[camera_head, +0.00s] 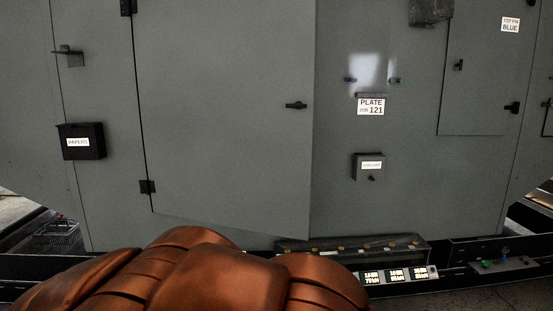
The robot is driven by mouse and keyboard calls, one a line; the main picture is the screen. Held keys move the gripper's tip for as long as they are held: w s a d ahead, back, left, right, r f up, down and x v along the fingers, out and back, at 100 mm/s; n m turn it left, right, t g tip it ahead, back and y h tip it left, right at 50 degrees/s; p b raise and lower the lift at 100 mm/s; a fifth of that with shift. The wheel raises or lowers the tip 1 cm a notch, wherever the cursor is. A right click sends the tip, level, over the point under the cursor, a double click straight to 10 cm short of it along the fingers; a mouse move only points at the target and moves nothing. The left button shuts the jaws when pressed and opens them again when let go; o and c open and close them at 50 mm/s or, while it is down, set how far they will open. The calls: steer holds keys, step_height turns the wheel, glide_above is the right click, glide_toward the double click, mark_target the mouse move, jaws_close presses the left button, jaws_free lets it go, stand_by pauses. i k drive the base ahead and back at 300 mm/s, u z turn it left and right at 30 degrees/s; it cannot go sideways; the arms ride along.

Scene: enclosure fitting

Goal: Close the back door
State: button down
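A large grey door (225,110) fills the middle of the head view, on a grey enclosure. Its hinges (147,186) are on its left edge and a small black handle (296,105) is near its right edge. Its bottom edge slants down to the right, so it appears to stand somewhat ajar, swung out towards me. I cannot tell how wide the gap is. No label on it names it the back door. My gripper is not in view; rounded copper-coloured parts at the bottom appear to be my own body.
A black "PAPERS" box (82,150) and a lever handle (68,54) are left of the door. A "PLATE JOB 121" label (371,106), a small grey box (369,167) and a smaller door (484,80) are to the right. A low tray (350,249) with small parts stands below.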

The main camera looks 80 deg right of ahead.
mark_target(217, 78)
steer(key=u, duration=1.9)
steer(key=k, duration=0.7)
steer(key=z, duration=3.1)
